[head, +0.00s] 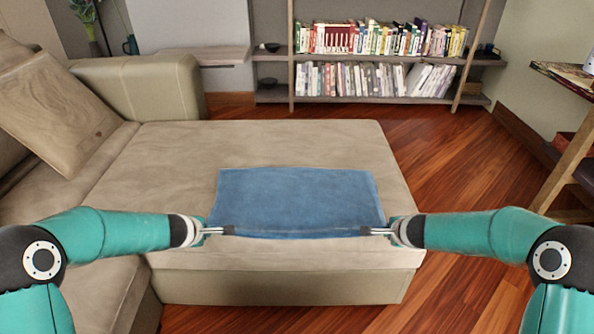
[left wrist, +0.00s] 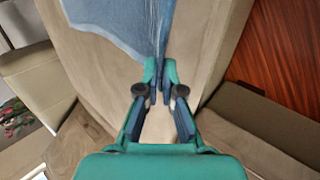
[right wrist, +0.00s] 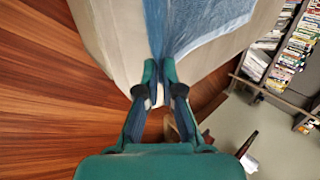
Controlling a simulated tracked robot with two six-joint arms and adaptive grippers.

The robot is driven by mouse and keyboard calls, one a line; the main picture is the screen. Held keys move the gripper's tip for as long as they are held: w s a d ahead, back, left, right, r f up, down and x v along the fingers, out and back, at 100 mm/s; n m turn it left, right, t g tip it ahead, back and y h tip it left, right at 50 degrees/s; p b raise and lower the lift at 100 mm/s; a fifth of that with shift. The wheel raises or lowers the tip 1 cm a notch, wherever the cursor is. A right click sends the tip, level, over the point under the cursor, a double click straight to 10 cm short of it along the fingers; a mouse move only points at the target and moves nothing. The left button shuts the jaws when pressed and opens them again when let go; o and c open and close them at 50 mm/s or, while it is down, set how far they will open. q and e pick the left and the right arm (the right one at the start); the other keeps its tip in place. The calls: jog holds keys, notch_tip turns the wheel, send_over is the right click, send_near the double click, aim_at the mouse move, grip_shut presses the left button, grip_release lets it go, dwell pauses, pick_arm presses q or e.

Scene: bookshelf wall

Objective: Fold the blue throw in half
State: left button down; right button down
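The blue throw (head: 297,198) lies flat on the beige sofa's chaise seat, with its near edge slightly raised between my two grippers. My left gripper (head: 226,231) is at the near left corner of the throw. In the left wrist view its fingers (left wrist: 158,92) are closed together on the blue cloth (left wrist: 125,22). My right gripper (head: 372,231) is at the near right corner. In the right wrist view its fingers (right wrist: 160,80) are closed on the cloth (right wrist: 195,22). The bits of cloth between the fingertips are mostly hidden.
The chaise seat (head: 270,145) has bare room beyond the throw. A beige cushion (head: 58,105) leans at the left, near the armrest (head: 140,88). A bookshelf (head: 375,57) stands at the back, and a wooden table (head: 565,75) is at the right. Wooden floor (head: 455,165) surrounds the chaise.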

pick_arm(q)
jog(key=c, duration=1)
grip_release()
jog(key=shift+c, duration=0.2)
pick_arm(e)
jog(key=c, duration=1)
grip_release()
jog(key=shift+c, duration=0.2)
pick_arm(q)
jog(key=w+v, duration=0.1)
jog(key=v, duration=0.9)
jog(key=shift+s+r, duration=0.3)
jog(key=shift+r, duration=0.35)
pick_arm(e)
jog(key=w+v, duration=0.1)
jog(key=v, duration=0.9)
jog(key=shift+s+r, duration=0.3)
jog(key=shift+r, duration=0.35)
